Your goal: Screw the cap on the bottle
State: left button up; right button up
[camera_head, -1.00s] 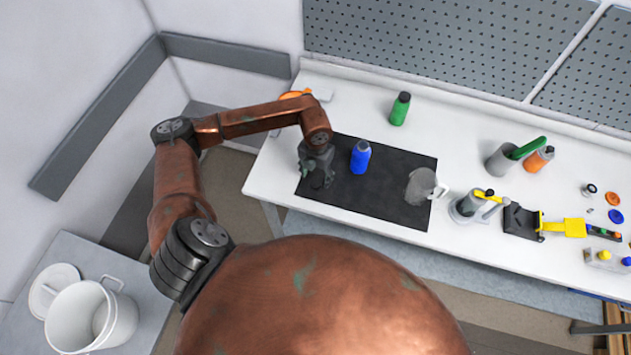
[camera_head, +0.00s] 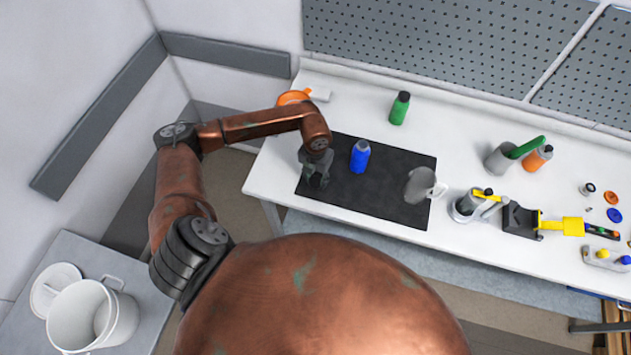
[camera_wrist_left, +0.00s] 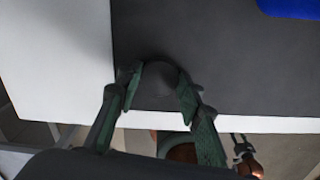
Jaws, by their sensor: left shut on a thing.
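A blue bottle (camera_head: 360,158) stands upright on the black mat (camera_head: 385,200), right of my left gripper; a blue corner of it shows at the top right of the left wrist view (camera_wrist_left: 290,7). My left gripper (camera_head: 317,182) is low over the mat's left end, apart from the bottle. In the left wrist view its fingers are closed around a dark, rounded piece (camera_wrist_left: 160,76), which looks like the cap. The piece blends with the mat, so its lower edge is unclear. The bottle's mouth is too small to make out.
A grey mug (camera_head: 419,186) stands at the mat's right end. A green bottle (camera_head: 400,108) stands behind the mat on the white table (camera_head: 460,130). Farther right are a grey container (camera_head: 499,161), an orange bottle (camera_head: 538,158) and a yellow-black tool (camera_head: 560,227).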

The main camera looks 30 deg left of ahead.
pick_arm(q)
jog(key=shift+r, duration=0.1)
jog(key=shift+r+b, duration=0.3)
jog(key=shift+r, duration=0.25)
jog(key=s+d+r+b, duration=0.2)
jog(key=s+d+r, duration=0.4)
jog(key=s+r, duration=0.5)
jog(key=shift+s+d+r+b, duration=0.3)
jog(key=shift+s+d+r, duration=0.05)
jog(key=shift+s, duration=0.3)
